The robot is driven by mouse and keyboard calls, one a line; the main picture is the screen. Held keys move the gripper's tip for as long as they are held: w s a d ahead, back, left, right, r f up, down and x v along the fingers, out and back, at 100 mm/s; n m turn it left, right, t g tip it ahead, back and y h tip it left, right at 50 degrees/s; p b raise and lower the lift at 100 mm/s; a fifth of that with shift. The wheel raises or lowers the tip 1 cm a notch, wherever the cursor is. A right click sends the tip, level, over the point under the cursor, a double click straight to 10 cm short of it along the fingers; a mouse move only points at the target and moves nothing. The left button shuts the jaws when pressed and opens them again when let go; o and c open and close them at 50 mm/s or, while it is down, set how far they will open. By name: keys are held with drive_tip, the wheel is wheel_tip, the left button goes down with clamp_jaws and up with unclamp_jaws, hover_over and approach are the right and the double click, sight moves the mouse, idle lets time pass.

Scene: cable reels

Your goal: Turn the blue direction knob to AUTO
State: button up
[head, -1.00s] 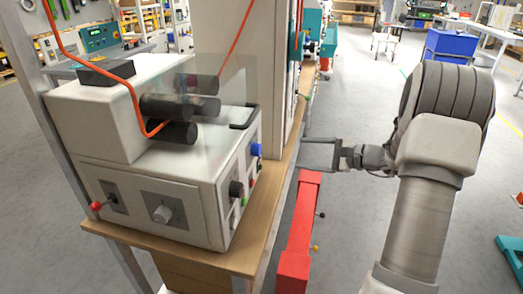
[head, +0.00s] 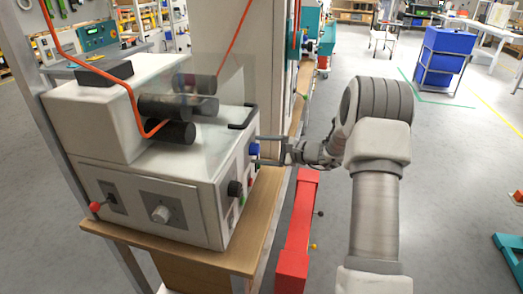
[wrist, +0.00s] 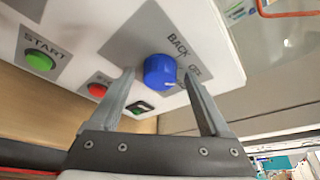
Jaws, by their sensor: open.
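The blue direction knob (head: 254,149) sits on the right side face of the white machine (head: 150,195). In the wrist view the blue knob (wrist: 160,71) shows on a grey plate, with the words BACK and OFF legible beside it; I cannot see the word AUTO. My gripper (head: 262,150) is at the knob's side of the machine. In the wrist view my gripper (wrist: 160,82) is open, with one finger on each side of the knob. I cannot tell whether the fingers touch it.
A green START button (wrist: 40,60) and a red button (wrist: 97,90) are on the same panel. A red beam (head: 298,235) stands below my arm. Open floor lies to the right.

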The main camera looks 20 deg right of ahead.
drive_tip(key=shift+c, duration=0.2)
clamp_jaws()
drive_tip(key=shift+p, duration=0.3)
drive_tip(key=m+p, duration=0.1)
drive_tip(key=m+g+p, duration=0.1)
drive_tip(key=p, duration=0.1)
drive_tip(key=shift+d+r+m+g+y+p, duration=0.1)
drive_tip(key=shift+r+m+g+y+p, duration=0.2)
drive_tip(key=m+g+p, duration=0.2)
drive_tip(key=m+p, duration=0.1)
drive_tip(key=shift+w+f+y, duration=0.1)
drive_tip(key=shift+w+y, duration=0.1)
drive_tip(key=shift+y, duration=0.1)
drive_tip(key=m, duration=0.1)
drive_tip(key=m+g+y+p, duration=0.1)
drive_tip(key=m+g, duration=0.1)
drive_tip(key=shift+w+d+f+m, duration=0.15)
drive_tip(key=shift+f+m, duration=0.1)
drive_tip(key=shift+m, duration=0.15)
drive_tip(key=shift+w+m+g+y+b, duration=0.1)
drive_tip(key=shift+m+g+y+b, duration=0.5)
drive_tip(key=shift+m+y, duration=0.65)
drive_tip(key=shift+m, duration=0.35)
